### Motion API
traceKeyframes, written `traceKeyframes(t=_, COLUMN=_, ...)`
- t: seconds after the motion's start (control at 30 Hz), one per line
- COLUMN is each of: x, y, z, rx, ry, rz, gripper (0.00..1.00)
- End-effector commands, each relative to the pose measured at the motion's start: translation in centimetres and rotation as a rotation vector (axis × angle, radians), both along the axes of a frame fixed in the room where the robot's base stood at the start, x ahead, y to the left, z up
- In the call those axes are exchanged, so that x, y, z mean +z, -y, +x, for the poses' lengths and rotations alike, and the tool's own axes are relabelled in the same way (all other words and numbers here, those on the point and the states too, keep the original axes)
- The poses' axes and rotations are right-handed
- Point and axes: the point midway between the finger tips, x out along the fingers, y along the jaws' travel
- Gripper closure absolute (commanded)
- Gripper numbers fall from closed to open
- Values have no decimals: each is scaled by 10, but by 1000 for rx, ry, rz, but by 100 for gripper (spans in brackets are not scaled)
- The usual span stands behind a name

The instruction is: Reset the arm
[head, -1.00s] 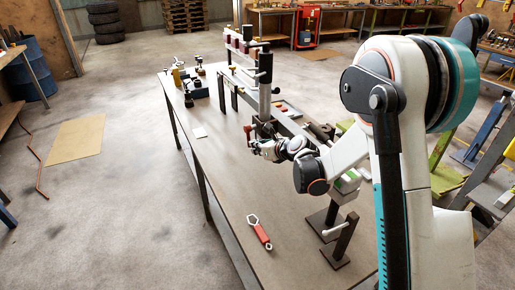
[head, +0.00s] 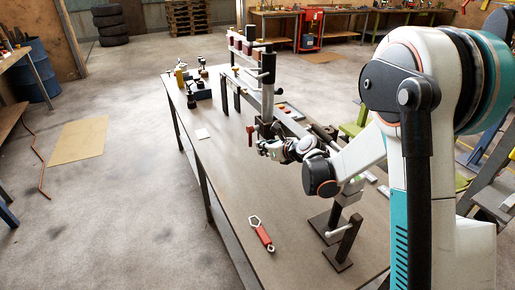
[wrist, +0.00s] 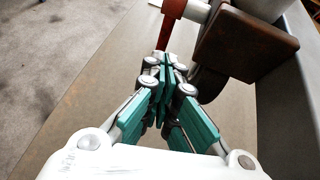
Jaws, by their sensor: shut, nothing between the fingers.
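My arm reaches over the long workbench (head: 215,165) from the right in the head view. My gripper (head: 262,148) is beside the upright metal post (head: 267,95) of the axle rig on the bench. In the wrist view my gripper (wrist: 166,68) has its teal fingers together with nothing between them. A red handle (wrist: 172,20) and a brown-red metal block (wrist: 240,42) are just beyond and to the right of the fingertips. I cannot tell whether the fingers touch them.
A red wrench (head: 262,236) lies on the near part of the bench. Dark stands with a lever (head: 340,240) are to its right. The bench's left middle is clear.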

Motion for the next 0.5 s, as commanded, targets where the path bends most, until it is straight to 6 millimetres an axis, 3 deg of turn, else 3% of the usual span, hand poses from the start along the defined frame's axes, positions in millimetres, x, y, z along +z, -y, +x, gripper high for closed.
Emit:
traceKeyframes(t=0.2, x=21, y=23, z=-34, rx=-1, ry=1, rz=1, gripper=100)
traceKeyframes(t=0.5, x=36, y=39, z=-59, rx=0, ry=2, rz=-1, gripper=100)
